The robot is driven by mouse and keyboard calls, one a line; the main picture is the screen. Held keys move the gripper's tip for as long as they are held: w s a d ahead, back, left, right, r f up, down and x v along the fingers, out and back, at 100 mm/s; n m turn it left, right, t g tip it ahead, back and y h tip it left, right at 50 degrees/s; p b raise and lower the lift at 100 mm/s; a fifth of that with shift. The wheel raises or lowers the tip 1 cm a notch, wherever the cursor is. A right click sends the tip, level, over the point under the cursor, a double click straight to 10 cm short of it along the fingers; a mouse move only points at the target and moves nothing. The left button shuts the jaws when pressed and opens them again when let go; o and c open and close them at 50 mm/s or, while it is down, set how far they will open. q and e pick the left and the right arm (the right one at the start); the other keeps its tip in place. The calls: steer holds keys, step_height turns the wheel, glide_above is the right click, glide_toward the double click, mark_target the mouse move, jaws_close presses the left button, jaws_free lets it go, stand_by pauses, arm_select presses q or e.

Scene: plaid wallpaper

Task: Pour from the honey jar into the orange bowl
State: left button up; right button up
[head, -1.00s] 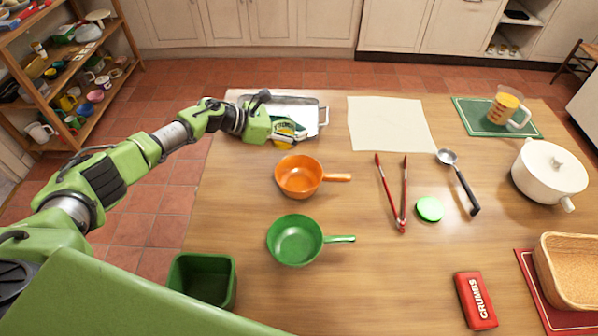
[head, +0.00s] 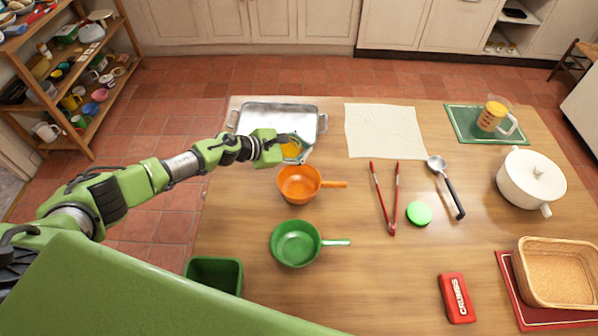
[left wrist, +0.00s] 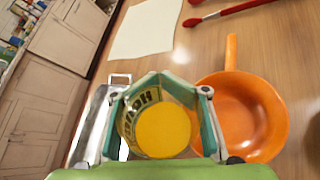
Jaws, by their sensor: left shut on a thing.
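The honey jar (left wrist: 160,128), yellow with dark lettering on its side, is held between the fingers of my left gripper (left wrist: 158,100) in the left wrist view. In the head view my left gripper (head: 292,148) is shut on the jar (head: 291,150), just behind the orange bowl. The orange bowl (head: 298,184) has a handle pointing right and looks empty. My right gripper is not in view.
A metal tray (head: 245,113) lies behind the jar. A green bowl with a handle (head: 297,243) stands in front of the orange one. Red tongs (head: 393,200), a green disc (head: 419,213) and a ladle (head: 437,166) lie to the right. A pale sheet (head: 384,130) lies behind them.

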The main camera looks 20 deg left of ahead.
arm_select(q)
steer(key=shift+s+d+r+p, duration=0.2)
steer(key=shift+d+r+p, duration=0.05)
steer(key=shift+r+p, duration=0.3)
steer(key=shift+s+d+m+t, duration=0.1)
steer(key=shift+m+t, duration=0.2)
steer(key=shift+s+d+r+m+y+p, duration=0.15)
steer(key=shift+s+d+m+y+p, duration=0.15)
steer(key=shift+p, duration=0.45)
steer(key=shift+f+m, duration=0.3)
steer(key=shift+f, duration=0.2)
steer(key=shift+f+t+y+b, duration=0.15)
steer(key=shift+t+y+b, duration=0.15)
steer(key=shift+t+b, duration=0.1)
steer(key=shift+m, duration=0.4)
steer(key=shift+r+t+y, duration=0.3)
steer(key=shift+a+m+t, duration=0.1)
steer(key=shift+m+t, duration=0.2)
steer(key=shift+m, duration=0.2)
steer(key=shift+w+f+m+b, duration=0.1)
steer(key=shift+f+m+b, duration=0.1)
steer(key=shift+m+b, duration=0.15)
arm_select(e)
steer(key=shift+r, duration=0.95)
